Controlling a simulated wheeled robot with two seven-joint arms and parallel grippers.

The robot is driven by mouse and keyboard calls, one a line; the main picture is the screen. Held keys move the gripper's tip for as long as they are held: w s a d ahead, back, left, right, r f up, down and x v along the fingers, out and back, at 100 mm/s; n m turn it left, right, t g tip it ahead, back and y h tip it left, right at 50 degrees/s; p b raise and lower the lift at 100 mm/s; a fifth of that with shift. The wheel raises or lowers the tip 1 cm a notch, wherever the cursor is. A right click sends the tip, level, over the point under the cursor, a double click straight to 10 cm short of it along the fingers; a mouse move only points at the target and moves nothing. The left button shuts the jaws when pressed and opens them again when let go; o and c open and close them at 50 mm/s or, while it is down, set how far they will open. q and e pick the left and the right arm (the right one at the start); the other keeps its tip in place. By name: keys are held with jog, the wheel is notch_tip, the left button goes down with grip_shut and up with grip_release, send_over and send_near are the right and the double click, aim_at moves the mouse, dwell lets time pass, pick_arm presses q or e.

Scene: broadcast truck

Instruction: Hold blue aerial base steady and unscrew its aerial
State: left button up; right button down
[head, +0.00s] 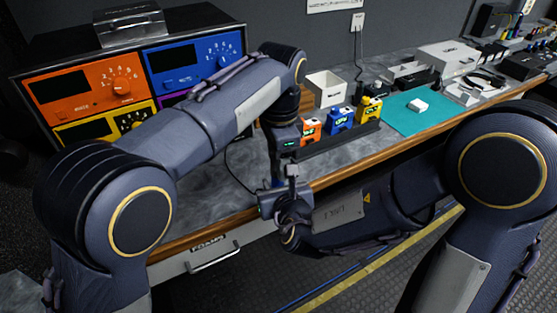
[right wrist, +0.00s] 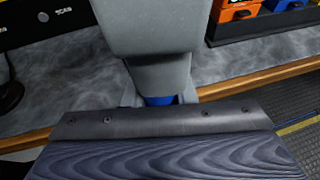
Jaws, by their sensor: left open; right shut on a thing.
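A small blue piece (head: 277,183), seemingly the blue aerial base, shows between my two grippers near the bench's front edge in the head view. In the right wrist view a strip of the blue base (right wrist: 160,100) shows just beyond my gripper body. My right gripper (head: 272,203) is shut on it, low at the front edge. My left gripper (head: 290,170) points down from above, open, directly over the base. Its grey body fills the top middle of the right wrist view. The aerial itself is hidden by the grippers, and I cannot tell whether the left fingers touch it.
Orange (head: 310,127), blue (head: 340,119) and yellow (head: 369,109) units stand in a dark rack right of my left gripper. A white bin (head: 326,88) is behind. A teal mat (head: 402,118) lies farther right. An instrument rack (head: 75,88) stands at left. A drawer handle (head: 214,256) sits below.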

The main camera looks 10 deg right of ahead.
pick_arm(q)
notch_tip(320, 180, up, 4)
jog(key=shift+f, duration=0.15)
jog(key=shift+c, duration=0.3)
jog(key=m, duration=0.3)
jog(key=r+m, duration=0.1)
jog(key=shift+s+d+m, duration=0.25)
jog(key=shift+d+m, duration=0.05)
jog(key=m, duration=0.2)
jog(key=r+m, duration=0.1)
jog(key=shift+a+r+m, duration=0.1)
jog(key=shift+r+m, duration=0.05)
jog(key=shift+m, duration=0.25)
jog(key=m, duration=0.1)
jog(key=r+m, duration=0.1)
jog(key=shift+w+a+r+m, duration=0.1)
jog(key=shift+a+m, duration=0.15)
jog(key=shift+m, duration=0.15)
jog(key=shift+f, duration=3.85)
